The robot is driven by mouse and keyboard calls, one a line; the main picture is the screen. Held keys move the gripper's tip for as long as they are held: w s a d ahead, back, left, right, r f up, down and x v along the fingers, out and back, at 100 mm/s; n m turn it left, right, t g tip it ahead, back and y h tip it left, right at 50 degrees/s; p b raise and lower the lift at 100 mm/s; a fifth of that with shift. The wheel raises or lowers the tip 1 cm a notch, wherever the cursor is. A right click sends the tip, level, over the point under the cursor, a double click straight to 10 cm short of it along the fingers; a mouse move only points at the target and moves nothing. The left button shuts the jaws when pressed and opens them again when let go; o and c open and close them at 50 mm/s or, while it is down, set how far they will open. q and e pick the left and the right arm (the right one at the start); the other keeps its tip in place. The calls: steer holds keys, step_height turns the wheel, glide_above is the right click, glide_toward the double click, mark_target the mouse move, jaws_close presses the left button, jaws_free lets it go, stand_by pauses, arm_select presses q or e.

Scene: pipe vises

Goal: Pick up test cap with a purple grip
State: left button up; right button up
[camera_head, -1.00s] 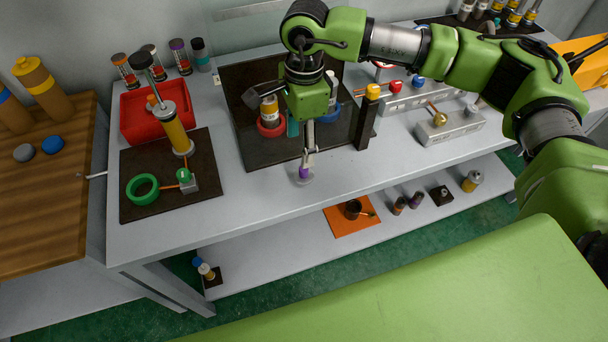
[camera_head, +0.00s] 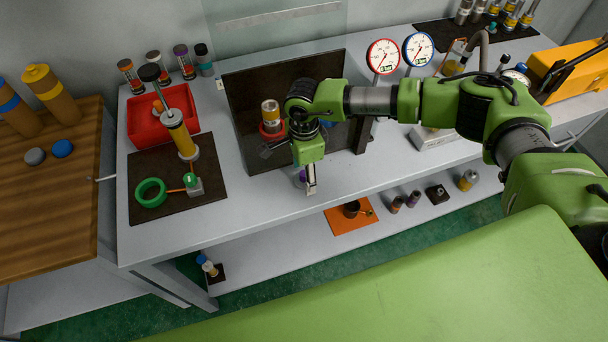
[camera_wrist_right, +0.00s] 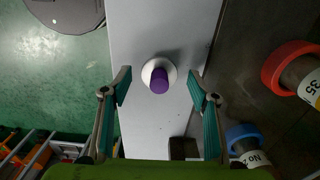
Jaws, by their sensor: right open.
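The test cap with a purple grip (camera_wrist_right: 159,82) stands on the light grey bench top, its pale round base around the purple grip. In the head view the purple grip (camera_head: 302,175) shows only in part behind my right gripper (camera_head: 311,190). In the right wrist view my right gripper (camera_wrist_right: 160,95) is open, its two teal-padded fingers on either side of the cap and apart from it, with nothing between them touching. The cap lies between the fingertips, seen from above. My left gripper is not in view.
A dark mat (camera_head: 240,110) behind holds a red ring vise (camera_head: 270,130) with a pipe piece; a blue ring (camera_wrist_right: 243,138) is close by. A dark post (camera_head: 363,135) stands right of my gripper. The bench's front edge is near. Bench space left of the cap is clear.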

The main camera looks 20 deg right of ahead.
steer(key=shift+f, duration=0.75)
steer(key=c, duration=1.3)
steer(key=shift+r, duration=0.15)
